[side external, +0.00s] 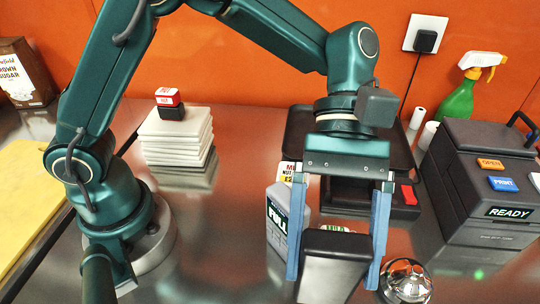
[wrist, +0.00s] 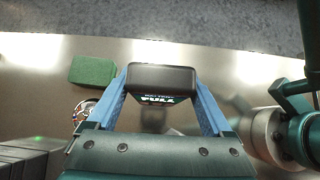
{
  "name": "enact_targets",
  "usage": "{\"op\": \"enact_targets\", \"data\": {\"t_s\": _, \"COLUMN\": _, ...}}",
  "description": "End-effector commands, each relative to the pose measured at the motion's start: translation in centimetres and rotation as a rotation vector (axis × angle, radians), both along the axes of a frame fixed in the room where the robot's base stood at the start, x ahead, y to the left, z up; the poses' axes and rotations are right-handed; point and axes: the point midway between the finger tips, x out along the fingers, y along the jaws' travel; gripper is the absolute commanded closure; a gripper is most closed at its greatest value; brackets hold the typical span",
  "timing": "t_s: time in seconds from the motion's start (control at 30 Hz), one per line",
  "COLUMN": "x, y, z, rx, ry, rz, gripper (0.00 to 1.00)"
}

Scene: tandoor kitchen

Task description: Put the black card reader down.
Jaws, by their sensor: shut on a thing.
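My gripper (side external: 331,282) hangs pointing down in the side view, its blue fingers shut on the black card reader (side external: 335,245). In the wrist view the black card reader (wrist: 162,77) sits between the fingertips of my gripper (wrist: 162,85). Small lettering reading "FULL" shows just below its dark edge there. The reader's lower part runs toward the bottom of the side view, and I cannot tell whether it touches the steel counter (side external: 215,235).
A grey item with a "FULL" label (side external: 278,215) stands left of my gripper. A shiny bell (side external: 405,281) is close on the right. A printer (side external: 480,170) stands further right, stacked white plates (side external: 176,138) back left. A green block (wrist: 93,70) lies near the counter's edge.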

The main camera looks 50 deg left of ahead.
Motion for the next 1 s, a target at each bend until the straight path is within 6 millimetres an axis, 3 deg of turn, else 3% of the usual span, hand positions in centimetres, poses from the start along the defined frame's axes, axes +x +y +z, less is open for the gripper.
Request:
{"op": "enact_targets", "data": {"t_s": 0.4, "x": 0.0, "y": 0.0, "z": -4.8, "rx": 0.000, "ry": 0.003, "rz": 0.002, "gripper": 0.93}}
{"op": "enact_targets", "data": {"t_s": 0.83, "x": 0.0, "y": 0.0, "z": -5.4, "rx": -0.001, "ry": 0.001, "rz": 0.001, "gripper": 0.93}}
{"op": "enact_targets", "data": {"t_s": 0.87, "x": 0.0, "y": 0.0, "z": -5.4, "rx": 0.000, "ry": 0.000, "rz": 0.001, "gripper": 0.08}}
{"op": "enact_targets", "data": {"t_s": 0.9, "x": 0.0, "y": 0.0, "z": -5.4, "rx": 0.000, "ry": 0.000, "rz": 0.001, "gripper": 0.00}}
{"op": "enact_targets", "data": {"t_s": 1.0, "x": 0.0, "y": 0.0, "z": -5.4, "rx": -0.001, "ry": -0.001, "rz": 0.001, "gripper": 0.00}}
